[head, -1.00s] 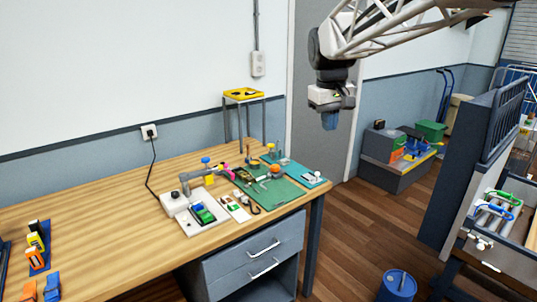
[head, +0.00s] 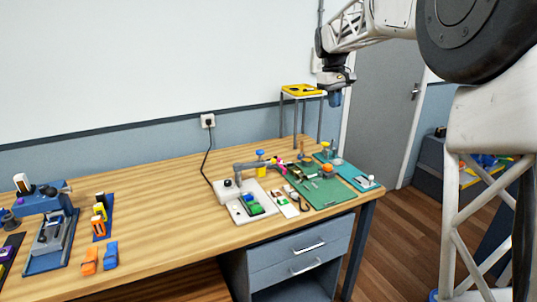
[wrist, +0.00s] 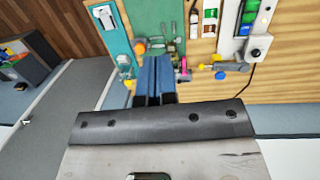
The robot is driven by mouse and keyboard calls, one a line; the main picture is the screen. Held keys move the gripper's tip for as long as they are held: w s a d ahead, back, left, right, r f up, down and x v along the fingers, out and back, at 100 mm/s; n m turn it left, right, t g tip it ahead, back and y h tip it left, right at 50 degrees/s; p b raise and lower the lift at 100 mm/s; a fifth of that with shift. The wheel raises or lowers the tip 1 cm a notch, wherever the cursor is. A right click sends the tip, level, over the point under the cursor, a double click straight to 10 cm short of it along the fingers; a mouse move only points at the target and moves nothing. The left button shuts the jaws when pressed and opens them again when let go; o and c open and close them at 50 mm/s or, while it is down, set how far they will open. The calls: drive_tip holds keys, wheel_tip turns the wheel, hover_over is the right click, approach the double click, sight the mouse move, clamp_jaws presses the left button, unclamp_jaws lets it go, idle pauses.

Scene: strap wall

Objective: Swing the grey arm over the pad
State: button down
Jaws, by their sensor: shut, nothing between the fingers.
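The grey arm (head: 246,167) reaches right from a white block (head: 229,191) on the workbench and has a yellow piece and a blue knob (head: 260,153) near its end. The grey arm also shows in the wrist view (wrist: 234,66). A pale base plate (head: 240,214) with green and blue parts lies in front of it. Which surface is the pad I cannot tell for sure; a green mat (head: 327,194) lies to the right. My gripper (head: 335,99) is shut and empty, high above the bench's back right. Its blue fingers (wrist: 154,82) are together in the wrist view.
A yellow-topped stand (head: 303,91) rises behind the bench. Small tools and a teal mat (head: 350,176) crowd the right end. A blue-grey fixture (head: 48,210) and coloured holders (head: 100,218) stand at left. The bench (head: 160,195) between is clear.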

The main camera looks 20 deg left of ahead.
drive_tip(key=w+a+f+n, duration=0.1)
drive_tip(key=w+a+f, duration=0.25)
drive_tip(key=a, duration=0.25)
drive_tip(key=w+a+f+n+h, duration=0.1)
drive_tip(key=w+a+f, duration=0.1)
drive_tip(key=w+a, duration=0.25)
drive_tip(key=w+a+f+n, duration=0.1)
drive_tip(key=w+a+f, duration=0.15)
drive_tip(key=a, duration=0.45)
drive_tip(key=w+a+f+n, duration=0.1)
drive_tip(key=w+a+f, duration=0.1)
drive_tip(key=a+f, duration=0.3)
drive_tip(key=w+a+f+n+g, duration=0.1)
drive_tip(key=w+a+f, duration=0.1)
drive_tip(key=a+f, duration=0.4)
drive_tip(key=a, duration=0.5)
drive_tip(key=shift+w+a+f+n+h, duration=0.2)
drive_tip(key=shift+w+f+n+h, duration=0.1)
drive_tip(key=shift+n+h, duration=0.1)
drive_tip(key=s+d+f, duration=0.2)
drive_tip(key=d+f, duration=0.4)
drive_tip(key=f, duration=0.4)
drive_tip(key=shift+d, duration=0.35)
drive_tip(key=shift+f, duration=0.15)
drive_tip(key=shift+s+d, duration=0.1)
drive_tip(key=shift+d, duration=0.05)
drive_tip(key=shift+s+d+m, duration=0.15)
drive_tip(key=shift+m, duration=0.15)
